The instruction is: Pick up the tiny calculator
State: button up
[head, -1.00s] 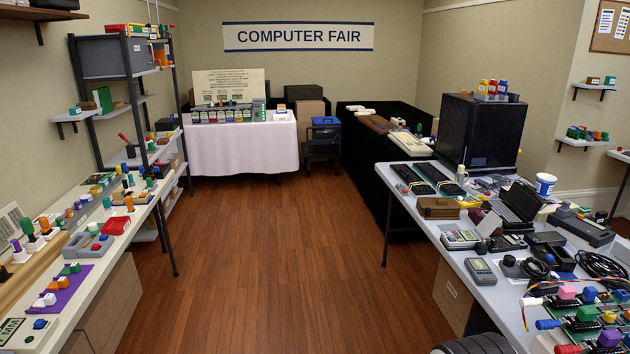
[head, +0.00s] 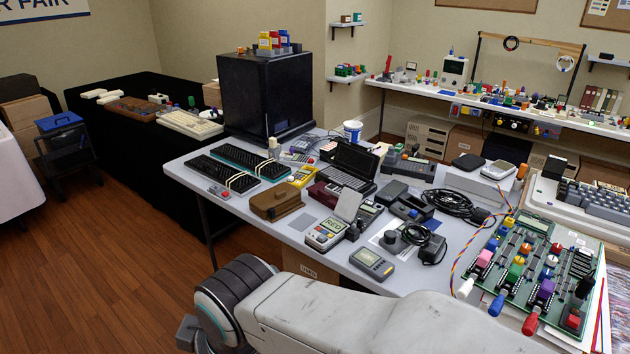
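Several small handhelds lie on the grey table (head: 268,222), and I cannot tell for certain which is the tiny calculator. A very small grey device with a red part (head: 219,192) lies near the table's left front edge. A grey handheld with a screen and keys (head: 372,262) lies flat near the front edge. A light handheld with a raised lid (head: 327,233) lies just behind it, to the left. My arm crosses the bottom of the head view in front of the table. My gripper is not in view.
A brown case (head: 276,204), an open dark clamshell computer (head: 349,168), coiled black cable (head: 448,202) and a green circuit board with coloured knobs (head: 530,262) crowd the table. A big black box (head: 266,96) stands behind. The wooden floor (head: 100,260) at left is clear.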

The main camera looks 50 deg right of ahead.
aim_at(336, 191)
jog(key=i+z, duration=0.45)
jog(key=i, duration=0.2)
jog(key=i+j+z, duration=0.25)
jog(key=i+z, duration=0.2)
jog(key=i, duration=0.2)
jog(key=i+l+z, duration=0.2)
jog(key=i+z, duration=0.55)
jog(key=i, duration=0.2)
